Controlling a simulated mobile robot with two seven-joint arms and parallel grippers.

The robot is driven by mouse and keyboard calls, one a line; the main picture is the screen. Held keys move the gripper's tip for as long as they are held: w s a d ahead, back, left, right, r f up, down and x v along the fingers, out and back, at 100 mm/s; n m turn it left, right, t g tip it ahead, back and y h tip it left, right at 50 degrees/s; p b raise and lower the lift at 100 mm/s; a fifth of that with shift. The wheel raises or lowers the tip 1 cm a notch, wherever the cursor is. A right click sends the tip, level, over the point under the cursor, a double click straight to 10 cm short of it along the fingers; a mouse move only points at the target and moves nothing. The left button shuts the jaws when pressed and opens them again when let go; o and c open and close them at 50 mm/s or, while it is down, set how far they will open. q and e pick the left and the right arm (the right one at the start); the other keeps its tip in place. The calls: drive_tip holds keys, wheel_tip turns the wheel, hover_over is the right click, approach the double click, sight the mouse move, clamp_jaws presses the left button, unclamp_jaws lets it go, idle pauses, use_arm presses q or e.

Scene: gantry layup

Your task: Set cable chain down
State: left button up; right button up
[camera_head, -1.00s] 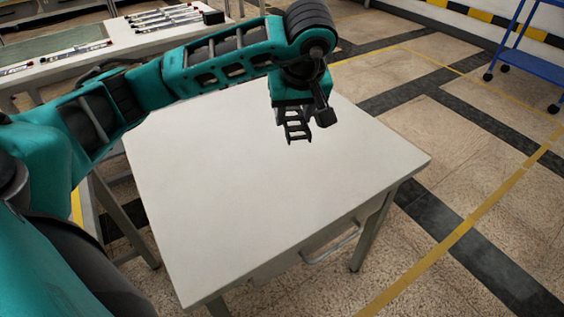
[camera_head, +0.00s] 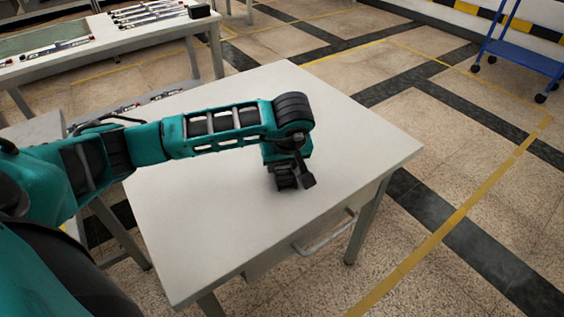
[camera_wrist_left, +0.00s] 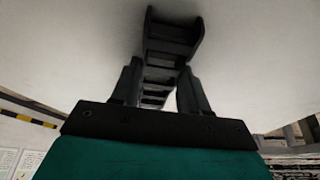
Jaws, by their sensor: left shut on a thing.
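The cable chain (camera_wrist_left: 168,45) is a black chain of open links, held between the two fingers of my left gripper (camera_wrist_left: 155,88) in the left wrist view. In the head view my left gripper (camera_head: 290,182) is low over the right half of the white table (camera_head: 215,225), pointing down. The chain (camera_head: 286,181) shows there only as a small dark piece at the fingers. It is at or very close to the tabletop; I cannot tell whether it touches. My right gripper is not in view.
The white table around the gripper is bare, with free room in front and to the right. A bench (camera_head: 120,48) with several rods and a small black box (camera_head: 199,11) stands at the back left. A blue cart (camera_head: 522,58) stands at the far right.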

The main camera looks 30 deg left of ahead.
use_arm(q)
drive_tip(key=shift+r, duration=0.1)
drive_tip(key=shift+f, duration=0.3)
drive_tip(key=o, duration=0.9)
drive_tip(key=shift+c, duration=0.2)
drive_tip(key=shift+o, duration=1.4)
drive_tip(key=shift+f, duration=0.1)
drive_tip(key=shift+s, duration=0.1)
drive_tip(key=shift+a+r, duration=0.1)
drive_tip(key=shift+r, duration=0.35)
drive_tip(key=p+v, duration=0.2)
drive_tip(key=v, duration=1)
drive_tip(key=shift+f, duration=0.1)
